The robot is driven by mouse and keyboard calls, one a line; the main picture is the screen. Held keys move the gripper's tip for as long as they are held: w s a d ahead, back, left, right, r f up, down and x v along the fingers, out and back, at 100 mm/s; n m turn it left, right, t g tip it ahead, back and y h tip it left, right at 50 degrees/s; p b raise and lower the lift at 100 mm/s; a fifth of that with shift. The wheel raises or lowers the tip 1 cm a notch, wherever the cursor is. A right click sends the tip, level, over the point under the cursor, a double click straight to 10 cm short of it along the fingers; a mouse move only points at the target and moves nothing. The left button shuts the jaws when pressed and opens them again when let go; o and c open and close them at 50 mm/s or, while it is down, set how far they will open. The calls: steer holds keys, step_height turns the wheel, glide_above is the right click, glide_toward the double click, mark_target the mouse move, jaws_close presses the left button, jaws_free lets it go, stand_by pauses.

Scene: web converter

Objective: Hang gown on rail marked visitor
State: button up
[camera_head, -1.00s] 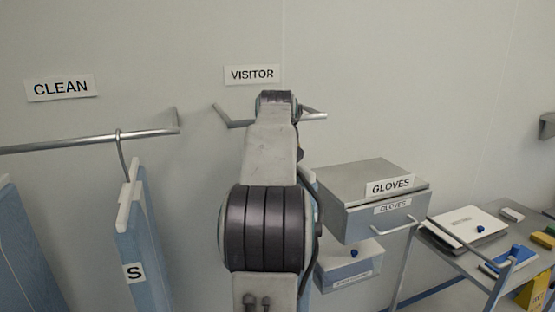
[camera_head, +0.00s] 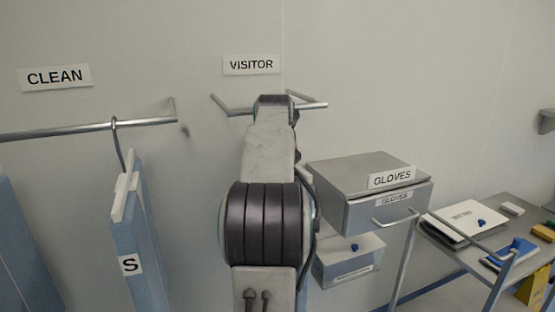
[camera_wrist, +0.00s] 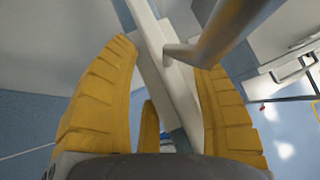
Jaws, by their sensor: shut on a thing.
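My gripper (camera_wrist: 165,58) has yellow fingers, closed on either side of a white hanger bar (camera_wrist: 150,35) in the wrist view. A grey metal rod (camera_wrist: 222,32) meets this bar; I cannot tell whether it is the hanger's hook or a rail. Pale blue surface shows below the bar. In the head view my arm hides the gripper and nearly all of the held gown. The visitor rail (camera_head: 312,105) is a short metal bar under the VISITOR sign (camera_head: 251,65), its middle hidden behind my wrist. Whether the hanger touches it cannot be seen.
At left, a blue gown marked S (camera_head: 140,235) hangs from the clean rail (camera_head: 85,130) under the CLEAN sign (camera_head: 55,77). A grey gloves box (camera_head: 355,172) stands close right of my arm. A metal table (camera_head: 460,240) with small items is farther right.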

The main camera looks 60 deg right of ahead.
steer(key=o, duration=1)
steer(key=shift+o, duration=1.4)
steer(key=shift+f, duration=0.1)
steer(key=v, duration=1.2)
